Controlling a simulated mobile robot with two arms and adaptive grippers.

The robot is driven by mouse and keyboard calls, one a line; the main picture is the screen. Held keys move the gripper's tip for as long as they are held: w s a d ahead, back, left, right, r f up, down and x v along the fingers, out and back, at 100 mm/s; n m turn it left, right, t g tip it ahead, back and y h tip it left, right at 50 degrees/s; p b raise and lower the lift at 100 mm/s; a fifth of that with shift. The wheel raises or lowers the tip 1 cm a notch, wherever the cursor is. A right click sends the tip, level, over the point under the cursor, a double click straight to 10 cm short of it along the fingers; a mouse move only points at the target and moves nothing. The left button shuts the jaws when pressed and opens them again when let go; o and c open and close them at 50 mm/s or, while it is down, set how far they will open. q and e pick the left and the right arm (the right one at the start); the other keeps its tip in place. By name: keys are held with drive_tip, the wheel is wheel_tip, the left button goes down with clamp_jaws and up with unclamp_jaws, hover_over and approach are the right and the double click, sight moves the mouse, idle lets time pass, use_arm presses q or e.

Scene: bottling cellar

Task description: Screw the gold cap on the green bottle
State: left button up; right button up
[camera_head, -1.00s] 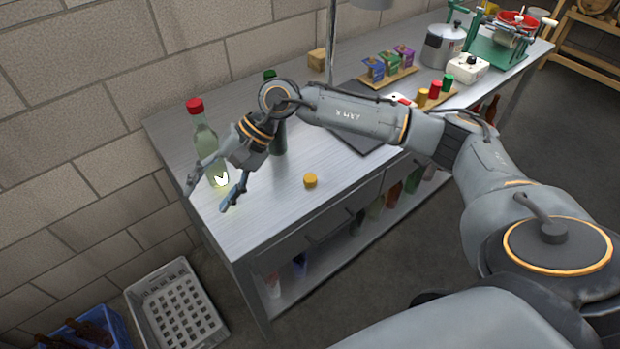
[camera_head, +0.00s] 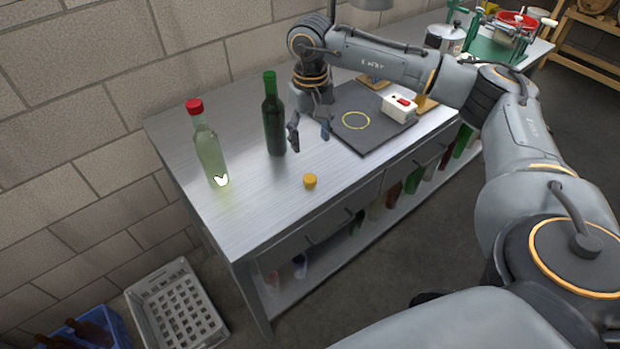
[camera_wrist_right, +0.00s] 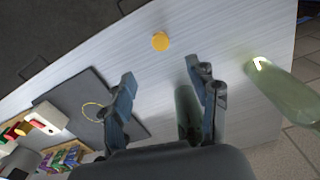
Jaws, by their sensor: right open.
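The gold cap (camera_head: 310,181) lies alone on the steel table, near its front edge. It also shows in the right wrist view (camera_wrist_right: 160,41), ahead of the fingers. The dark green bottle (camera_head: 273,118) stands upright behind the cap, and its mouth bears no gold cap. In the right wrist view a green bottle (camera_wrist_right: 187,112) shows partly behind one finger. My right gripper (camera_head: 311,140) is open and empty, right of the green bottle and above and behind the cap. It also shows in the right wrist view (camera_wrist_right: 165,82). My left gripper is not in view.
A pale green bottle with a red cap (camera_head: 210,150) stands at the table's left end. A dark mat (camera_head: 362,142) with a yellow ring and a white box with a red switch (camera_head: 399,107) are to the right. The table front around the cap is clear. A grey crate (camera_head: 178,312) is on the floor.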

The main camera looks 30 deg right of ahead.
drive_tip(key=p, duration=0.1)
hover_over(310, 178)
wheel_tip(310, 178, down, 8)
drive_tip(key=shift+r, duration=0.15)
drive_tip(key=shift+f+p, duration=0.4)
drive_tip(key=shift+p, duration=0.2)
wheel_tip(310, 178, down, 4)
drive_tip(key=shift+r+p, duration=0.2)
drive_tip(key=shift+p, duration=0.55)
drive_tip(key=shift+f, duration=0.45)
drive_tip(key=c, duration=0.8)
